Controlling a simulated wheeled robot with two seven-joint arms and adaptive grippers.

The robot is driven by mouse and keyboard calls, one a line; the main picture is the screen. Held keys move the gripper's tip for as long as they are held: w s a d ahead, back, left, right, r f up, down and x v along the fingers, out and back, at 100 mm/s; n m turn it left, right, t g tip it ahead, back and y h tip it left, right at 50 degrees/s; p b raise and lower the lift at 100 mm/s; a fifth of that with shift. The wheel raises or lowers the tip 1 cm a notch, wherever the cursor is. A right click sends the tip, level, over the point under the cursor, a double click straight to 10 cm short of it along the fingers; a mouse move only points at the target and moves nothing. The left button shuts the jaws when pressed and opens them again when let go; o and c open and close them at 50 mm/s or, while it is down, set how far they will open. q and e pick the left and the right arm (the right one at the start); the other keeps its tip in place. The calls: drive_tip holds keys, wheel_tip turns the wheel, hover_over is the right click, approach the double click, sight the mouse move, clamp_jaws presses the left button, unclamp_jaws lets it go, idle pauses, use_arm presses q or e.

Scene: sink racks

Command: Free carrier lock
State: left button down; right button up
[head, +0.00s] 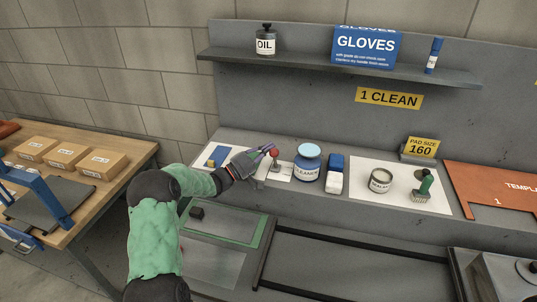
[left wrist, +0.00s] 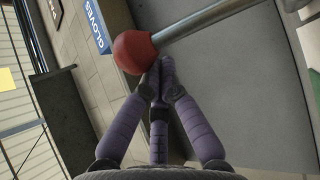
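A lever with a red ball knob (head: 274,153) stands on a small pale base at the back ledge, just left of the blue-lidded cleaner jar. In the left wrist view the red knob (left wrist: 133,52) sits on a grey metal rod that runs to the upper right. My left gripper (head: 267,148) reaches in from the left, close beside the knob. In the left wrist view its purple fingers (left wrist: 160,66) come together at the tips, right next to the knob; they do not look wrapped around it. Whether they touch it I cannot tell. My right gripper is out of view.
The cleaner jar (head: 307,164), a blue-and-white block (head: 336,173), a sealant tin (head: 379,180) and a green brush (head: 423,187) stand to the right. A shelf (head: 340,69) overhangs behind. Boxes (head: 68,154) sit on the left wooden table.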

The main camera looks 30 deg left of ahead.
use_arm(q)
drive_tip(key=shift+s+d+f+m+t+h+b, duration=0.15)
drive_tip(key=shift+s+m+h+b, duration=0.15)
drive_tip(key=shift+b, duration=0.25)
drive_tip(key=shift+s+d+m+t+h+b, duration=0.1)
drive_tip(key=shift+s+m+t+h+b, duration=0.1)
drive_tip(key=shift+m+b, duration=0.3)
drive_tip(key=shift+a, duration=0.1)
drive_tip(key=v, duration=1.2)
drive_tip(key=shift+a, duration=0.1)
